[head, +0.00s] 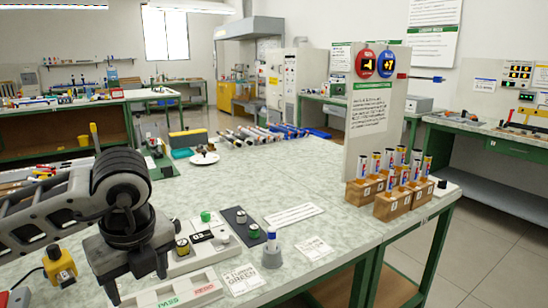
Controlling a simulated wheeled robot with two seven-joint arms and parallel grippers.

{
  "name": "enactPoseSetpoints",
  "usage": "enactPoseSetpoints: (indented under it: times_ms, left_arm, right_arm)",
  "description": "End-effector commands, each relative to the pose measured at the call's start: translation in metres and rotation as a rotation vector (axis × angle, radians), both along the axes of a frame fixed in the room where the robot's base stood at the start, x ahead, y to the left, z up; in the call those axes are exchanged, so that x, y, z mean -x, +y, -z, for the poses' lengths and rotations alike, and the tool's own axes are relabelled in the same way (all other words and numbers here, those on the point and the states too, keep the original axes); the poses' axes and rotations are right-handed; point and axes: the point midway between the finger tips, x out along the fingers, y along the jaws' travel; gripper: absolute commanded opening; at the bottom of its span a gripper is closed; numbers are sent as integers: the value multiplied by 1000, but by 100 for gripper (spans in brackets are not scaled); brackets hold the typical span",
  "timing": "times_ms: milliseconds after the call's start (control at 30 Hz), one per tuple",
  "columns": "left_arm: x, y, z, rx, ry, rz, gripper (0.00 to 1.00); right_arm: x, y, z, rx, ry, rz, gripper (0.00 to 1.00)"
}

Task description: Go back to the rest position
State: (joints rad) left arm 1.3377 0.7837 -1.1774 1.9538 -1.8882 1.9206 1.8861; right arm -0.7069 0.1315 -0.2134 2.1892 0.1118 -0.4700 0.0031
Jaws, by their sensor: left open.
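My left arm comes in from the left, and its dark grey gripper (138,280) points down over the near left part of the worktable (310,180). Its fingers are apart, and I see nothing held between them. It is beside a pale panel with knobs (196,256) and close to a tray marked PASS (168,300). My right gripper is not in view. Wooden blocks (392,207) holding several upright rods (376,163) stand at the table's right end. More rods (262,134) lie in a row at the far edge.
A grey holder with a blue-tipped item (272,250), a dark panel with a green knob (241,226) and paper cards (314,248) lie right of the gripper. A yellow button box (60,266) is at its left. The table's middle is clear. An upright sign board (372,130) stands behind the blocks.

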Motion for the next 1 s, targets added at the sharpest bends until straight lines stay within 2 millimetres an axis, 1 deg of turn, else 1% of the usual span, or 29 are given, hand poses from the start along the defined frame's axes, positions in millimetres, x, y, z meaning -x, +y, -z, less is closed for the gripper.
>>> enactPoseSetpoints:
  times_ms: [33, 100, 167, 267, 367, 467, 500, 533, 567, 600, 667, 700, 767, 800, 867, 900, 933, 967, 1000]
  left_arm:
    - [5, -12, 9, 42, 32, 44, 60]
    - [12, -29, 19, 107, 73, 107, 60]
    - [19, -45, 27, 169, 107, 164, 60]
    - [35, -74, 39, 292, 168, 264, 60]
    - [56, -109, 48, 455, 233, 373, 60]
    - [86, -154, 50, 702, 305, 496, 60]
    - [102, -176, 46, 842, 331, 545, 60]
    - [114, -193, 39, 965, 347, 578, 60]
    - [125, -210, 30, 1103, 355, 600, 60]
    - [136, -229, 14, 1288, 351, 611, 60]
    - [143, -247, -13, 1558, 313, 577, 60]
    - [141, -253, -31, 1726, 269, 523, 60]
    - [130, -254, -53, 1955, 180, 390, 60]
    - [117, -249, -63, 2081, 105, 270, 60]
    - [93, -235, -67, 2227, -17, 46, 60]
    - [77, -221, -62, 2287, -102, -127, 60]
    - [65, -210, -53, 2312, -164, -266, 60]
    - [54, -197, -41, 2319, -224, -413, 60]
    - [42, -179, -20, 2300, -297, -611, 60]
  right_arm:
    - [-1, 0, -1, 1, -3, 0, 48]
    - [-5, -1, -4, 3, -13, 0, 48]
    - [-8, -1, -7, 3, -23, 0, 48]
    - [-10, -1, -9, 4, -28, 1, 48]
    - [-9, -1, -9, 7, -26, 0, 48]
    - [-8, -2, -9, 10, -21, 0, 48]
    - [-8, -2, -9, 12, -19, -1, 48]
    - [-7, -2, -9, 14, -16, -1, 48]
    - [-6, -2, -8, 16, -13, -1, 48]
    - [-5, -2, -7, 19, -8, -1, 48]
    - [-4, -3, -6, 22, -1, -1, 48]
    - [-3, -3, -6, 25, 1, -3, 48]
    - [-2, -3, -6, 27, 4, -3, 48]
    - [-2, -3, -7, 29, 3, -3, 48]
    - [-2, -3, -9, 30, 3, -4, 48]
    - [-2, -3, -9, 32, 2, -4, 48]
    - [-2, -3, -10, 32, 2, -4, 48]
    - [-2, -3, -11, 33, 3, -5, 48]
    - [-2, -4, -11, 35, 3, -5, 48]
